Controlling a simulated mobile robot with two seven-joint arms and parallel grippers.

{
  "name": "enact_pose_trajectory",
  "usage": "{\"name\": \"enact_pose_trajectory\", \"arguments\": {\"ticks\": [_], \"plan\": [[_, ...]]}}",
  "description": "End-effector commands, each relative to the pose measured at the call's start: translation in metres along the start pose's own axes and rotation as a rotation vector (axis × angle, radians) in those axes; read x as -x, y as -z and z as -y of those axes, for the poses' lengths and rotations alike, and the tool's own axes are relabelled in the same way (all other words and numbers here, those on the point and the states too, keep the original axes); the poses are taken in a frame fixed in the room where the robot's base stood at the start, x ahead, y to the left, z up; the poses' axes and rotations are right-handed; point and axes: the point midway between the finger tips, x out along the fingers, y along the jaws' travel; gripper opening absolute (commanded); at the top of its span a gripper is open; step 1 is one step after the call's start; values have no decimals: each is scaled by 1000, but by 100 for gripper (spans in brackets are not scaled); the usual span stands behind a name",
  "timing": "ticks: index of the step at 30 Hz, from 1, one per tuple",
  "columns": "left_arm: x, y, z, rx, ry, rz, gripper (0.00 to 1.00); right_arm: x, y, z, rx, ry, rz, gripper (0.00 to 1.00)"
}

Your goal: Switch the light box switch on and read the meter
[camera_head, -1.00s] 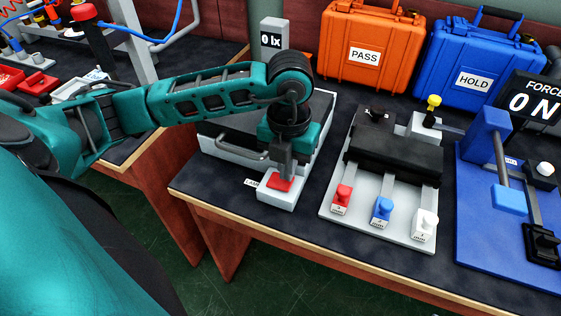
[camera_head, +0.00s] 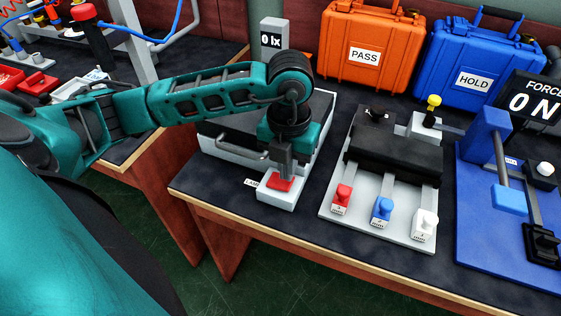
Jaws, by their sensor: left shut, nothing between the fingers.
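The light box (camera_head: 225,160) is a grey-white box with a dark lid and a handle, on the dark table, partly hidden by my left arm. Its red switch (camera_head: 281,184) sits on a small white block at the box's front. My left gripper (camera_head: 283,172) is shut and points down right at the red switch; it looks in contact, but I cannot be sure. The meter (camera_head: 271,40) stands behind the box and reads "0 lx". My right gripper is not in view.
Right of the box is a grey fixture (camera_head: 335,215) with red, blue and white knobs. Further right stands a blue press (camera_head: 480,215) with a "0 N" display (camera_head: 530,103). An orange PASS case (camera_head: 365,45) and a blue HOLD case (camera_head: 475,65) stand behind.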

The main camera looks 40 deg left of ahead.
Motion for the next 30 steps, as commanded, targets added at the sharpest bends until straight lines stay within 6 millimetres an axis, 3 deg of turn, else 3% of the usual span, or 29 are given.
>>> {"name": "enact_pose_trajectory", "arguments": {"ticks": [30], "plan": [[-6,0,0,0,0,0,0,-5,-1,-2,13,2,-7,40]]}}
